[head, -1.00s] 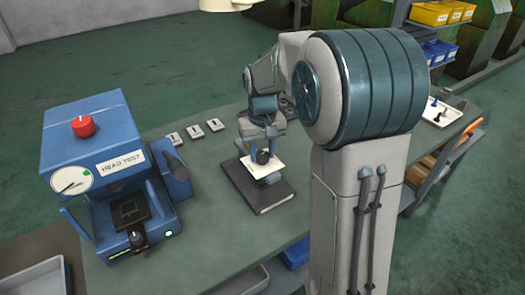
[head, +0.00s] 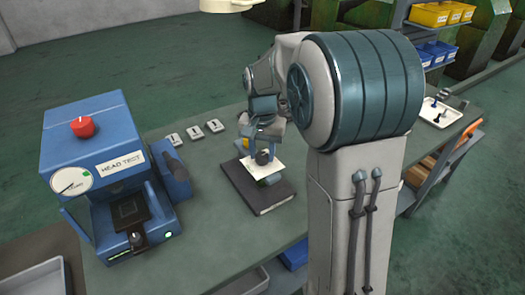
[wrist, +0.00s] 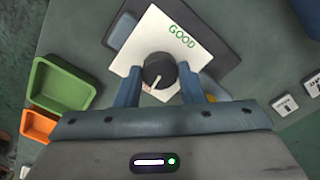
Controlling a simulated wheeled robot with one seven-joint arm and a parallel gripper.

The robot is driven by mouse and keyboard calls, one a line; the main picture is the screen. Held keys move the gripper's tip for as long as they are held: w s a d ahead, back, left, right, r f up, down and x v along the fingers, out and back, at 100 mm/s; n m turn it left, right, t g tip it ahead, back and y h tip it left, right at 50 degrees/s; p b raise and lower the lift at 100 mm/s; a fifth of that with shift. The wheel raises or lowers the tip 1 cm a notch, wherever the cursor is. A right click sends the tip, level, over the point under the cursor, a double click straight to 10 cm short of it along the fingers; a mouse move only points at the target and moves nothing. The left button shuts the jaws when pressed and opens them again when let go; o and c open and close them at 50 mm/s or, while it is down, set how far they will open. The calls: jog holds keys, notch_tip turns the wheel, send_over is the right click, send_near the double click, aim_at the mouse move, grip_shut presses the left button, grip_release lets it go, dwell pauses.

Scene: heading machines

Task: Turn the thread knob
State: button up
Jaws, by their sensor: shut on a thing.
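A round black knob (wrist: 159,68) with a pale pointer line stands at a white card (wrist: 190,32) printed GOOD. My gripper (wrist: 160,84) has a blue finger on each side of the knob and is shut on it. In the head view the dark knob (head: 262,157) shows small below my gripper (head: 263,148), over the white card and a dark flat base (head: 262,196) on the bench. My wrist hides part of the fixture in the head view.
A blue HEAD TEST machine (head: 105,150) with a red knob (head: 82,127) and a dial stands left on the bench (head: 215,240). Small pale blocks (head: 194,132) lie behind. A white tray (head: 440,112) sits far right. Green (wrist: 62,85) and orange bins (wrist: 38,126) show in the wrist view.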

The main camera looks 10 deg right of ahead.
aim_at(262, 156)
dwell(0.8)
jog(key=o, duration=1)
notch_tip(262, 156, up, 14)
jog(key=shift+f, duration=0.1)
jog(key=s+f+n+t, duration=0.1)
jog(key=s+f+n, duration=0.1)
jog(key=s, duration=0.5)
jog(key=s+f+n+t, duration=0.1)
jog(key=s+f+n, duration=0.1)
jog(key=s+f, duration=0.3)
jog(key=s+f+n+t, duration=0.1)
jog(key=s+f, duration=0.2)
jog(key=s, duration=0.6)
jog(key=shift+s+f+n, duration=0.2)
jog(key=shift+f+n, duration=0.15)
jog(key=shift+n, duration=0.05)
